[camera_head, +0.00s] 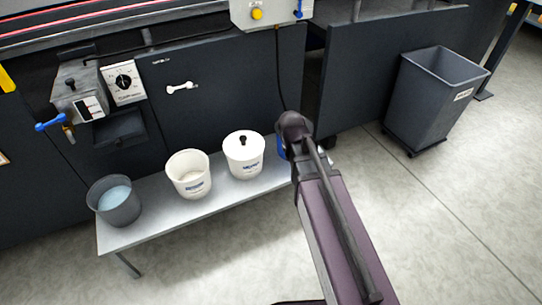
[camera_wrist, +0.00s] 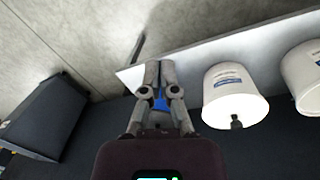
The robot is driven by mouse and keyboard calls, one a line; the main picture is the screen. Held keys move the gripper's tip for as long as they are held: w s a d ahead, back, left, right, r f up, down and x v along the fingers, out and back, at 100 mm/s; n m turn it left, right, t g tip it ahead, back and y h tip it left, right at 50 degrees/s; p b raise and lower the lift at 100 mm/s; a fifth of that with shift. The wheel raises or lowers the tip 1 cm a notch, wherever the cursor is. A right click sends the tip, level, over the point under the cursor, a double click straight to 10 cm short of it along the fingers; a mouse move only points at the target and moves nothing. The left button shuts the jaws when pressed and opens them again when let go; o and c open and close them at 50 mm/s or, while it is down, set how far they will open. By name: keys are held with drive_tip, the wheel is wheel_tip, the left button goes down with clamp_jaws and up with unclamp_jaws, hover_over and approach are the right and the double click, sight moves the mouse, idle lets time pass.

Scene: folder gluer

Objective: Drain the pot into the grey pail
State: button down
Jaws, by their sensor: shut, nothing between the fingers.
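The pot looks to be the grey box (camera_head: 77,88) on the machine front at the left of the head view. A brass tap (camera_head: 68,133) with a blue lever (camera_head: 48,124) sticks out low on its left. The grey pail (camera_head: 114,204) stands upright on the bench below, with pale blue in it; I cannot tell if it is right under the tap. My gripper (camera_wrist: 160,67) is shut and empty in the wrist view, far to the right of pot and pail. In the head view my arm hides it.
A low bench (camera_head: 215,205) also bears an open white bucket (camera_head: 189,175) and a lidded white bucket (camera_head: 243,155). A blue thing (camera_head: 281,147) is partly hidden behind my arm. A dial box (camera_head: 123,82) is beside the pot. A grey bin (camera_head: 432,100) stands right; floor in front is clear.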

drive_tip(key=s+d+y, duration=0.1)
drive_tip(key=s+d, duration=0.4)
drive_tip(key=d, duration=0.1)
drive_tip(key=shift+s+r+y, duration=0.2)
drive_tip(key=shift+s+y, duration=0.1)
drive_tip(key=shift+s, duration=0.1)
